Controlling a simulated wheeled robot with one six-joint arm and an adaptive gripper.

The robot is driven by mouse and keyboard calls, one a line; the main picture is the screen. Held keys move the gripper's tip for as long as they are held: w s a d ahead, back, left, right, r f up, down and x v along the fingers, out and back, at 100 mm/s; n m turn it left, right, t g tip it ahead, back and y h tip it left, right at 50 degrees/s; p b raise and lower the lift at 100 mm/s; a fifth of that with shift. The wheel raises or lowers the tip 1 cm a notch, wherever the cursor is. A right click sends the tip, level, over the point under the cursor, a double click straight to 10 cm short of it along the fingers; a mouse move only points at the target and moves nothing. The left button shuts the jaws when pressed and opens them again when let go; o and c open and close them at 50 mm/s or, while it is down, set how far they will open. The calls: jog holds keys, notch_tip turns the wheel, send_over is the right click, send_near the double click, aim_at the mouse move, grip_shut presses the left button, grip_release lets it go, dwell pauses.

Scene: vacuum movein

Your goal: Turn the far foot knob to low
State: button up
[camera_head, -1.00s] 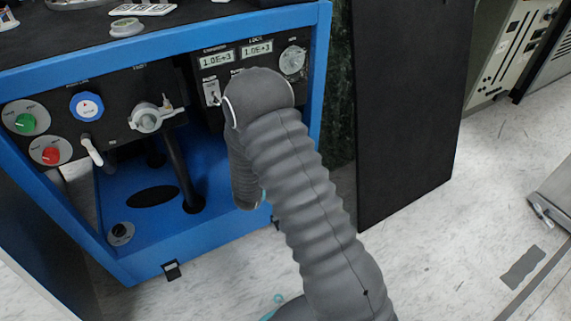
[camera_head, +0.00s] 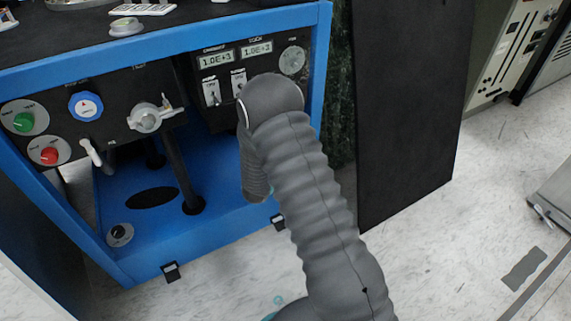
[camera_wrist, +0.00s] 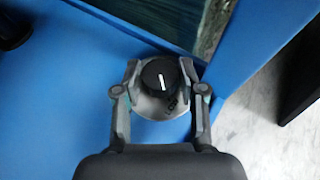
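The far foot knob (camera_wrist: 160,75) is round and black with a white pointer line, seen in the wrist view. It sits on a pale grey dial disc (camera_wrist: 160,108) with small lettering at its lower right that seems to read LOW. The pointer line runs nearly upright in the picture. My gripper (camera_wrist: 160,69) is open, with one finger on each side of the knob. Small gaps seem to show between the fingers and the knob; contact is not clear. In the head view my arm hides this knob and my gripper.
The blue cart frame (camera_head: 325,60) surrounds the knob's corner. Another foot knob (camera_head: 120,235) is at the cart's near left corner. Above are a panel with two displays (camera_head: 236,54), toggle switches and a valve (camera_head: 150,117). A black panel (camera_head: 410,110) stands to the right over pale floor.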

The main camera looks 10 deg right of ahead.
jog(key=shift+d+n+t+y, duration=0.1)
jog(key=shift+n+t+y, duration=0.3)
jog(key=shift+n+y, duration=0.3)
jog(key=o, duration=1.1)
jog(key=shift+o, duration=0.2)
jog(key=v, duration=1.2)
jog(key=shift+s+d, duration=0.1)
